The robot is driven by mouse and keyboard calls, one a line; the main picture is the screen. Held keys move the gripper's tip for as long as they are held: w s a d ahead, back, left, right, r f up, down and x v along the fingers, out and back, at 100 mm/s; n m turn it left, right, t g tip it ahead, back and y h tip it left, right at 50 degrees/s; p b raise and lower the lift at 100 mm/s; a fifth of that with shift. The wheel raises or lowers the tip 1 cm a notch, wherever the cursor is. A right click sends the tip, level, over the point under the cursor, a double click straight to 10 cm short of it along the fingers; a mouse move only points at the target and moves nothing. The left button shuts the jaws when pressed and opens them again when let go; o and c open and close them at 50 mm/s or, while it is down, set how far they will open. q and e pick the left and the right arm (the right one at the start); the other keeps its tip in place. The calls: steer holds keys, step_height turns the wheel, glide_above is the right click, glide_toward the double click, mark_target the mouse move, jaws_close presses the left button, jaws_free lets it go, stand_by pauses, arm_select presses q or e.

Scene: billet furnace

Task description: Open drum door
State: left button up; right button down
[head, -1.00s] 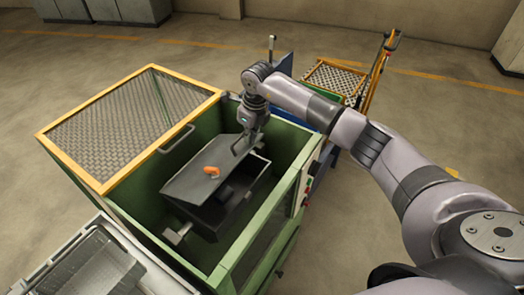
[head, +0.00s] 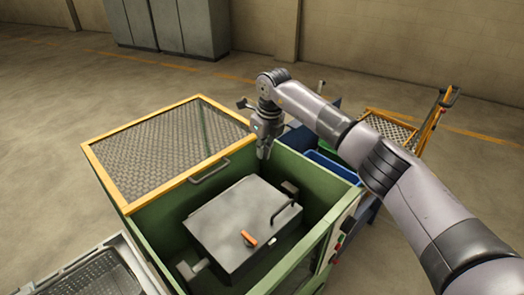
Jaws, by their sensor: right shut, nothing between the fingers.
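The grey metal drum (head: 225,225) sits inside the open green machine housing. Its door (head: 240,208) lies flat over the top, with no opening visible. A dark bar handle (head: 284,211) stands at the door's right side, and an orange latch (head: 249,239) is near its front edge. My right gripper (head: 264,153) points down above the housing's back rim, behind the drum and clear of the handle. It is shut and empty. My left gripper is not in view.
The yellow-framed mesh cover (head: 165,148) is left of the housing opening. The green housing walls (head: 310,175) surround the drum. A grey basket (head: 95,280) stands at front left. A blue bin (head: 332,166) and a yellow-framed cart (head: 392,128) stand at right.

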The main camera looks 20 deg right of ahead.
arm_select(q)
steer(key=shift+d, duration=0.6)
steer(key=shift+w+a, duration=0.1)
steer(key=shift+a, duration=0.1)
